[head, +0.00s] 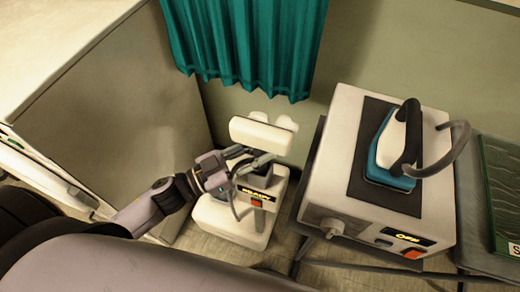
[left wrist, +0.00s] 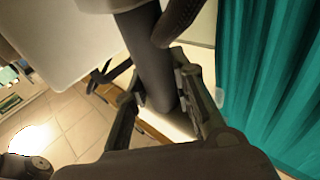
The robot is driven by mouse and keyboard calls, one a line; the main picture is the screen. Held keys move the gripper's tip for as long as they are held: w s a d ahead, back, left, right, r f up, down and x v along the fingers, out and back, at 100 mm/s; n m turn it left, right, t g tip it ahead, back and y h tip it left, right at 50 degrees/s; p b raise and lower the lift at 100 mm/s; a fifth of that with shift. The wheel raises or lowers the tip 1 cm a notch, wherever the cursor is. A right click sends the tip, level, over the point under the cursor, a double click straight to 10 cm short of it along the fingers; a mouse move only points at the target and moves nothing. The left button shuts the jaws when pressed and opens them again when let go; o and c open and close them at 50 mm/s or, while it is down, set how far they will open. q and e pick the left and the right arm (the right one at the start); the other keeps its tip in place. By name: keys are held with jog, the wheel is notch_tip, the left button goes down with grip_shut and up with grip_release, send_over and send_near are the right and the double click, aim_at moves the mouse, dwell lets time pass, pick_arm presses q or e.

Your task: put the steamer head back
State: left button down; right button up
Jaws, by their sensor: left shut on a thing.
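The white steamer head (head: 262,133) is a long bar near the wall, in front of the white wall mounts (head: 286,123) and below the curtain. My left gripper (head: 248,163) is just under it. The white steamer base (head: 232,223) stands on the floor below, with a lit display and an orange switch. I cannot tell whether the head touches the mounts. My right gripper is not in view.
A teal curtain (head: 245,45) hangs behind. At right, a white ironing station (head: 340,190) on a stand carries a blue and white iron (head: 390,150). A grey cabinet side (head: 115,100) stands at left. A green panel (head: 500,185) lies at far right.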

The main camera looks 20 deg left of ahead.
pick_arm(q)
jog(key=c, duration=1.4)
grip_release()
jog(key=shift+f, duration=0.1)
jog(key=shift+o, duration=0.2)
